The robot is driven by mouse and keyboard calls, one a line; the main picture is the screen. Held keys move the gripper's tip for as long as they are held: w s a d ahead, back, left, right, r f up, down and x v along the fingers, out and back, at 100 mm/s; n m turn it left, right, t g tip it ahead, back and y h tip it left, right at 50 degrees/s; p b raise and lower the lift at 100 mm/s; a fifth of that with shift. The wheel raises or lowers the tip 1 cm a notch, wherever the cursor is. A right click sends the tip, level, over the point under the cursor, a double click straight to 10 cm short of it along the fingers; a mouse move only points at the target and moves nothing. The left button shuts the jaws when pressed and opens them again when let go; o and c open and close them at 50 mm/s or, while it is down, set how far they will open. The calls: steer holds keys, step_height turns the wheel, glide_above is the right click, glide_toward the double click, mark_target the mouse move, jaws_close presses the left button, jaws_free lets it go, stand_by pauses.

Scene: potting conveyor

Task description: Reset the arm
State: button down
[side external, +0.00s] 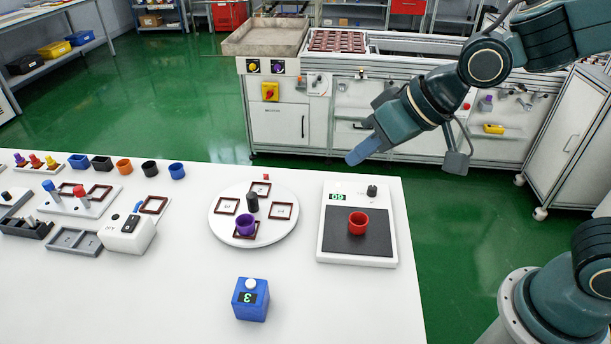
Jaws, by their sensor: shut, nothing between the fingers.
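My gripper (364,151) is in the upper right part of the side external view. It is shut and empty, with blue-grey fingers pointing down and to the left. It hangs in the air above the far right of the white table (330,310), apart from everything on it. Below it stands a white scale (330,245) with a dark plate, a green display and a red pot (358,222) on the plate. The red pot stands upright.
A round white turntable (275,235) holds square frames, a purple pot (245,224) and a black post. A blue box (250,300) with a white button stands in front. Coloured pots and fixtures crowd the table's left. The conveyor bench (430,115) stands behind. The table's front right is clear.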

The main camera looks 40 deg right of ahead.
steer(key=s+d+r+m+g+h, duration=0.1)
steer(key=s+d+r+h, duration=0.2)
steer(key=s+d, duration=1.1)
steer(key=shift+s+d+r, duration=0.2)
steer(key=shift+s+d, duration=0.1)
steer(key=shift+s, duration=0.3)
